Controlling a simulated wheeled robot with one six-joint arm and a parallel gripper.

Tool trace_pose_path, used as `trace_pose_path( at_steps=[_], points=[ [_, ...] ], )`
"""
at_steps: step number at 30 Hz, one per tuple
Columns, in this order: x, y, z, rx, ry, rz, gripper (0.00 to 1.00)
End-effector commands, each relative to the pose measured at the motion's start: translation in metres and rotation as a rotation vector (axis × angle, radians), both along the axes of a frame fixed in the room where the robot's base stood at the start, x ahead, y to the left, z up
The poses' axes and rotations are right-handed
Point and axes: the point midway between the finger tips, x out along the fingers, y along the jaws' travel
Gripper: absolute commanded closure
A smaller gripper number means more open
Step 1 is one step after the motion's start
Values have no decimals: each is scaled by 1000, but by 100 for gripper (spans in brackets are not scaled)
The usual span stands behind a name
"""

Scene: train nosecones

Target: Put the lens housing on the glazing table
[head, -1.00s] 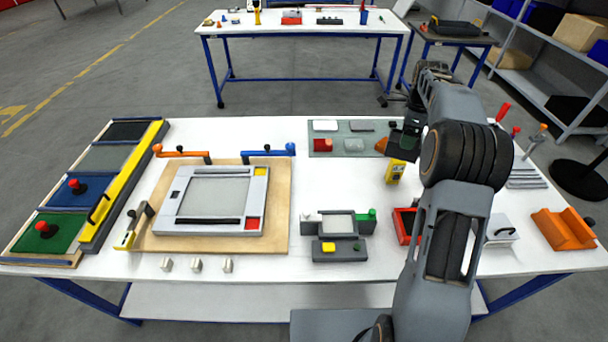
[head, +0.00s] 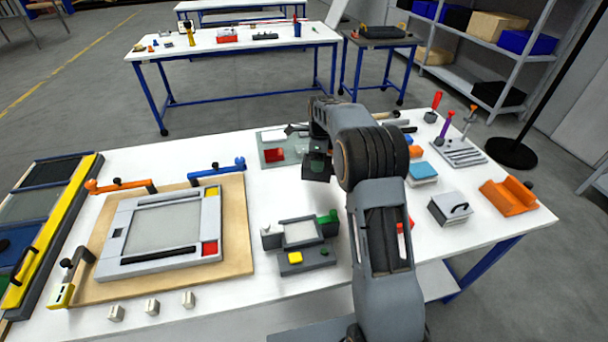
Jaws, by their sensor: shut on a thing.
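My gripper (head: 318,166) is at the right edge of a grey-green mat on the near bench, low in front of my arm. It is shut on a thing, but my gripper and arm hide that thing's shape. I cannot tell whether it is the lens housing. A red block (head: 273,155) lies on the mat (head: 268,138), with a pale piece (head: 297,130) behind it. No surface is clearly marked as the glazing table. The near bench (head: 225,290) bears a grey framed pane (head: 160,232) on a wooden board. A second white table (head: 180,45) stands behind it.
A grey fixture (head: 302,240) with green and yellow parts stands left of my arm. An orange cradle (head: 508,196), a grey box with a handle (head: 450,208) and a tool rack (head: 460,152) stand at right. A dark-topped side table (head: 385,42) and shelves (head: 470,75) are beyond.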

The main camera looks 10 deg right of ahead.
Motion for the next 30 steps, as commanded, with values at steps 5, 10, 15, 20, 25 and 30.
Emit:
trace_pose_path(
  at_steps=[5,10,15,20,25,30],
  points=[
    [3,21,-25,0,2,0,55],
    [5,29,-37,0,0,-1,55],
    [6,33,-42,0,1,-1,55],
    [7,38,-57,0,3,-3,55],
    [7,38,-77,-1,1,-2,55],
    [7,38,-79,0,0,-2,55]
  ],
)
